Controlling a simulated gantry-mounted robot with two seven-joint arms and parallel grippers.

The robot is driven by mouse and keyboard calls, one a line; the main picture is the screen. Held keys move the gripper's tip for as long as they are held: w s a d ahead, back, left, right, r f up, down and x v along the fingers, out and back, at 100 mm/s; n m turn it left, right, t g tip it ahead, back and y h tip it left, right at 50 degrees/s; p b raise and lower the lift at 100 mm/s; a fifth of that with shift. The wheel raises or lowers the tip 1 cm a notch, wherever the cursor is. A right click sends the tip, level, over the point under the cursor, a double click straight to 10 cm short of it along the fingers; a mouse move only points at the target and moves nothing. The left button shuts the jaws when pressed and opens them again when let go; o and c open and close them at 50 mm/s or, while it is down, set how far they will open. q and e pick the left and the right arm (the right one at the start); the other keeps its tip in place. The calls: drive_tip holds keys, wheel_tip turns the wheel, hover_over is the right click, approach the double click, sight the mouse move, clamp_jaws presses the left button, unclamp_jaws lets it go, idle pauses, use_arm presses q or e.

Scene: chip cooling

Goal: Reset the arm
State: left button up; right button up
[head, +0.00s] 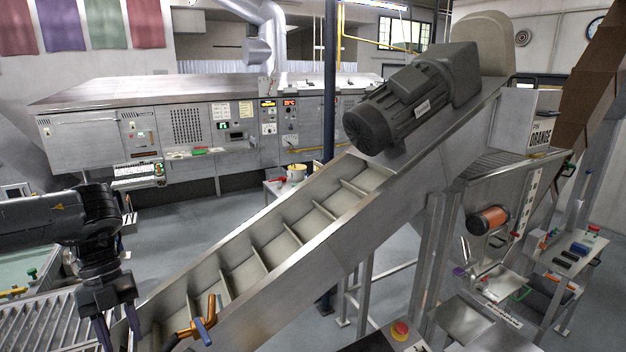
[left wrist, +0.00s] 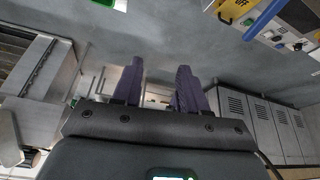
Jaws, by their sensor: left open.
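My left gripper (head: 118,328) hangs at the lower left of the head view, at the end of my dark left arm. Its purple fingers point down beside the lower end of the inclined conveyor. In the left wrist view the gripper (left wrist: 160,85) has its two fingers apart, with nothing between them. It looks over grey floor. My right arm and gripper are not in view.
The inclined cleated conveyor (head: 270,258) rises to the right, with a grey motor (head: 400,105) on it. A copper pipe with a blue-handled valve (head: 203,330) is near my left gripper. A slatted metal grate (head: 45,325) lies at lower left. Lockers (left wrist: 262,125) show in the left wrist view.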

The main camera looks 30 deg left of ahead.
use_arm(q)
drive_tip(key=s+d+f+h+p, duration=0.1)
drive_tip(key=s+d+f+h, duration=0.2)
drive_tip(key=f, duration=0.4)
drive_tip(key=s+d+f+h+p, duration=0.1)
drive_tip(key=s+d+f+h, duration=0.2)
drive_tip(key=f, duration=0.4)
drive_tip(key=s+d+f+t+h+p, duration=0.1)
drive_tip(key=s+d+f+h, duration=0.1)
drive_tip(key=d+f, duration=0.4)
drive_tip(key=s+d+f+h+p, duration=0.1)
drive_tip(key=s+d+f, duration=0.25)
drive_tip(key=d, duration=0.45)
drive_tip(key=w+d+f+n+t+h, duration=0.15)
drive_tip(key=d+t, duration=0.25)
drive_tip(key=d, duration=0.9)
drive_tip(key=w+d+r+n+t+y+p, duration=0.2)
drive_tip(key=w+d+r+n+t+y, duration=0.2)
drive_tip(key=w+d+n+t+y, duration=0.35)
drive_tip(key=s+a+f+n+g+y, duration=0.1)
drive_tip(key=s+a+n+g+y, duration=0.4)
drive_tip(key=a+n, duration=0.5)
drive_tip(key=shift+s+n+g+y, duration=0.4)
drive_tip(key=shift+n+g+y, duration=0.4)
drive_tip(key=shift+g+y, duration=0.25)
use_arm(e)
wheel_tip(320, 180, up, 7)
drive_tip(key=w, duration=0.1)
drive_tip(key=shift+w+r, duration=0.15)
